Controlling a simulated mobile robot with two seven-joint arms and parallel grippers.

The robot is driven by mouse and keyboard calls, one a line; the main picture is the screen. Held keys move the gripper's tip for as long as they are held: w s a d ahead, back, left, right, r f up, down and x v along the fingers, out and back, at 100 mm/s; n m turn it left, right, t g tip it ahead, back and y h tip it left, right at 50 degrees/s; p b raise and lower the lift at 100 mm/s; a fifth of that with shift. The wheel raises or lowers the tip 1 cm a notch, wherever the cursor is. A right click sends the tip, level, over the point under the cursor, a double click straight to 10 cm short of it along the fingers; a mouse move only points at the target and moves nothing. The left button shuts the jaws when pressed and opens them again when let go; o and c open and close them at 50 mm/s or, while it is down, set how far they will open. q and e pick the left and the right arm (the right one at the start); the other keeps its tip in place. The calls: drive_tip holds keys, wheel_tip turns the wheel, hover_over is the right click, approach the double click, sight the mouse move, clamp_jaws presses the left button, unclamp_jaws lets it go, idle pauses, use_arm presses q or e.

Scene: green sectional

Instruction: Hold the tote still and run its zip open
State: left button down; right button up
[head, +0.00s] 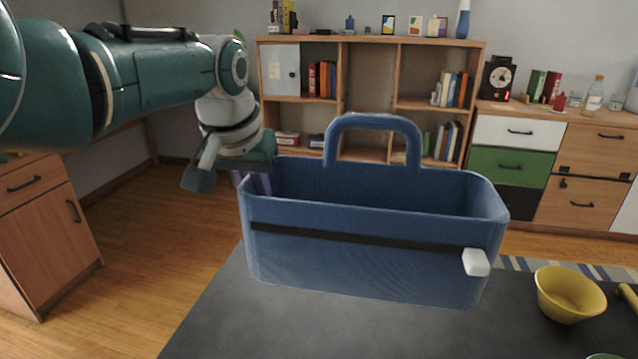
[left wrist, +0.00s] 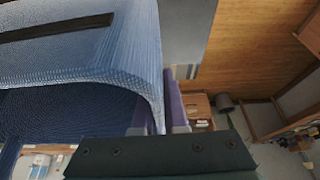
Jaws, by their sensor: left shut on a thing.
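The blue tote (head: 350,270) stands upright on a dark grey table (head: 215,330), with its open top and arched handle (head: 372,122) showing. A black zip strip (head: 350,237) runs across its front face, and a white pull block (head: 476,262) sits at the strip's right end. My left gripper (head: 257,184) is at the tote's upper left end, shut on its side wall. In the left wrist view the tote's wall (left wrist: 120,60) runs in beside the purple finger (left wrist: 172,100); the exact contact is partly hidden. My right gripper is in neither view.
A yellow bowl (head: 568,295) stands on the table to the right of the tote, with part of another yellow item (head: 628,296) at the right edge. A wooden shelf (head: 370,95) and drawers (head: 515,160) stand behind. The table front left of the tote is bare.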

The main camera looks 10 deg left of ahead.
use_arm(q)
drive_tip(key=shift+f+b, duration=6.7)
drive_tip(key=shift+f, duration=0.35)
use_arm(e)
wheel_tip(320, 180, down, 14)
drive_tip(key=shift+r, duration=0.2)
use_arm(q)
drive_tip(key=shift+r, duration=0.1)
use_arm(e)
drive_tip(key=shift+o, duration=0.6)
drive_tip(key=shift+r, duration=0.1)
